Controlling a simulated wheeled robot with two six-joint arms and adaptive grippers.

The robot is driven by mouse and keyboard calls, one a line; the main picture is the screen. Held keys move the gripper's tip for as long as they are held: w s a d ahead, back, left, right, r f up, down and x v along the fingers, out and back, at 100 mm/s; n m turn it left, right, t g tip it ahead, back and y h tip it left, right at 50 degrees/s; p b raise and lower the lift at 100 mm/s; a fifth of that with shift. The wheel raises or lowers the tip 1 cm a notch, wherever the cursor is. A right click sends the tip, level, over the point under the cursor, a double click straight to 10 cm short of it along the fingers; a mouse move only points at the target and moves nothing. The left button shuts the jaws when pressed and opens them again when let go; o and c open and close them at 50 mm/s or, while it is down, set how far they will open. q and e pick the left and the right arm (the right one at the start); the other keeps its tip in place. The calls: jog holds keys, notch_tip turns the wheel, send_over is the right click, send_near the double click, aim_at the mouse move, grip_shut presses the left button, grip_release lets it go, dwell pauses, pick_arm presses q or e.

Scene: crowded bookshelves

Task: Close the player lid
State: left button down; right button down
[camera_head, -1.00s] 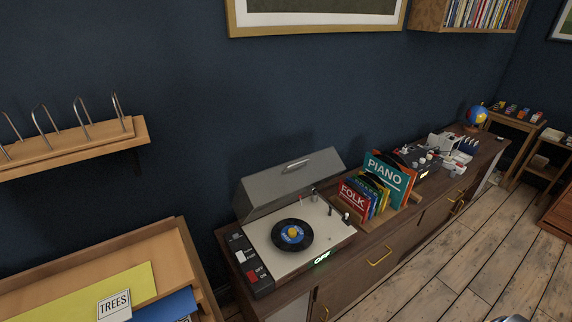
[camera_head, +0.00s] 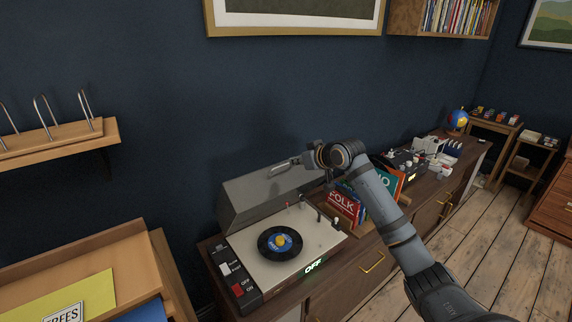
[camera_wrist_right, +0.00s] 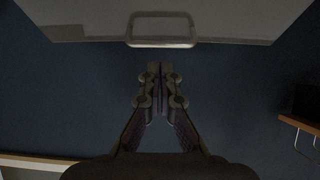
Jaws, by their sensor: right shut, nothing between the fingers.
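The record player (camera_head: 305,238) stands on the wooden sideboard with a dark record (camera_head: 280,242) on its platter. Its grey lid (camera_head: 255,196) is raised and tilted back towards the wall. The lid's metal handle (camera_head: 286,164) is at its upper edge. My right gripper (camera_head: 308,153) is at the right end of the handle, near the lid's top edge. In the right wrist view the shut, empty fingers (camera_wrist_right: 158,70) point towards the handle (camera_wrist_right: 162,30) on the lid (camera_wrist_right: 85,15), with a small gap in the picture. I cannot tell whether they touch. My left gripper is not in view.
Record sleeves (camera_head: 344,205) stand right of the player, partly behind my right arm. A globe (camera_head: 457,121) and other items are further along the sideboard. A wall shelf (camera_head: 60,140) with wire dividers is at the left. The floor is clear.

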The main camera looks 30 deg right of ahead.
notch_tip(320, 180, up, 5)
jog(key=p, duration=0.4)
send_over(286, 178)
jog(key=w, duration=0.3)
jog(key=f, duration=0.4)
jog(key=shift+a+f, duration=0.2)
jog(key=shift+s+d+f+p, duration=0.15)
jog(key=shift+s+f+p, duration=0.1)
jog(key=shift+s+f, duration=0.4)
jog(key=shift+s+d+f+p, duration=0.15)
jog(key=shift+s+f+p, duration=0.1)
jog(key=shift+s+f, duration=0.55)
jog(key=shift+s, duration=0.15)
jog(key=shift+w+f, duration=0.1)
jog(key=shift+w, duration=0.05)
jog(key=shift+f, duration=0.1)
